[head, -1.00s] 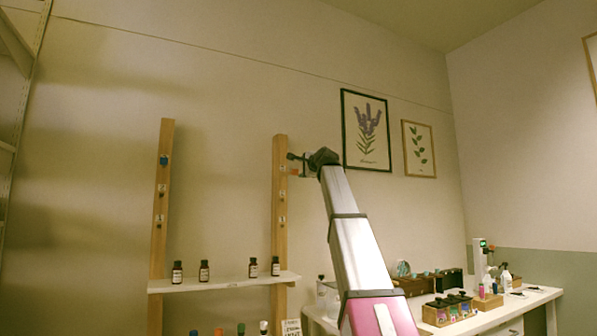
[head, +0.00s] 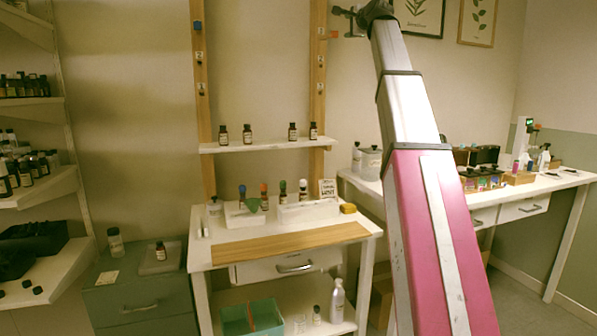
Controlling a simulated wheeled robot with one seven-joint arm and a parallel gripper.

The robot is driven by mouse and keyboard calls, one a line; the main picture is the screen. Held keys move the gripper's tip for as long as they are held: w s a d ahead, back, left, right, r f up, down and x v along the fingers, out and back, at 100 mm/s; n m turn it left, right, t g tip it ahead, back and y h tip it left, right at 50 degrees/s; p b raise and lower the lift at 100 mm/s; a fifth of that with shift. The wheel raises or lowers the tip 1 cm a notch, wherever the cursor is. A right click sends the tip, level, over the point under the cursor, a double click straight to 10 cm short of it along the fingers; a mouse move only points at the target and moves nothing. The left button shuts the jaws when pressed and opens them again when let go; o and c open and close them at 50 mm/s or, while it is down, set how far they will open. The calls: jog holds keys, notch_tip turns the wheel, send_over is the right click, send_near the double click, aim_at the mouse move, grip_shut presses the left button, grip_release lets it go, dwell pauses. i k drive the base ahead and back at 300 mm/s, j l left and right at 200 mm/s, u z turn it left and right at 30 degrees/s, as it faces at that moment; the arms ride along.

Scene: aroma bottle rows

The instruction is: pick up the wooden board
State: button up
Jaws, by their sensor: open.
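The wooden board (head: 290,243) lies flat along the front of the white table (head: 215,257), below the shelf. It is long, thin and light brown, and its whole top shows. My gripper (head: 345,22) is at the top of the head view, beside the right wooden post and far above the board. Its jaws are open and it appears empty. My arm reaches up from the lower right, to the right of the board.
Small bottles and white holders (head: 308,210) stand right behind the board. Several dark bottles stand on the white shelf (head: 270,145) between two wooden posts (head: 317,100). A green cabinet (head: 140,295) is at left, and a side table (head: 540,182) with bottles at right.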

aim_at(233, 252)
jog(key=k+l, duration=0.2)
jog(key=k, duration=0.25)
jog(key=k+l, duration=0.25)
jog(key=k, duration=0.2)
